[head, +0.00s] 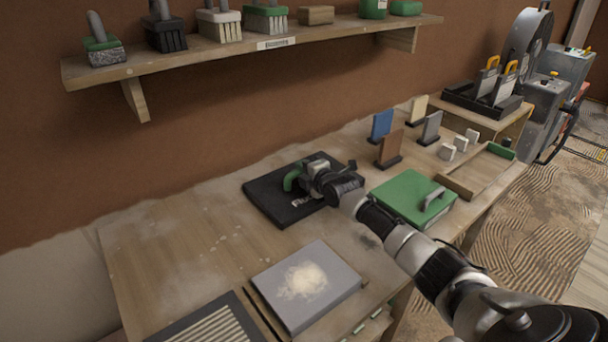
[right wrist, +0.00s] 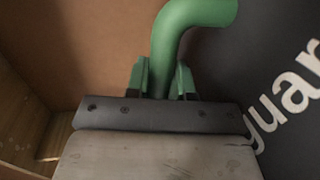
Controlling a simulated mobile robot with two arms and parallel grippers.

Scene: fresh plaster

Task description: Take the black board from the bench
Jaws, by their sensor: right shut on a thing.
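The black board (head: 268,204) with white lettering appears to lie flat on the wooden bench (head: 180,240), near the wall; I cannot tell whether it is slightly raised. A curved green handle (head: 291,180) stands over it. My right gripper (head: 312,172) is over the board, and its arm hides part of the board's right side. In the right wrist view the green fingers are shut on the green handle (right wrist: 190,22), one on each side. The board's dark face (right wrist: 285,50) shows at the right there. My left gripper is not in view.
A grey board (head: 335,283) with a pale heap lies in front. A shelf (head: 240,50) with brushes hangs above.

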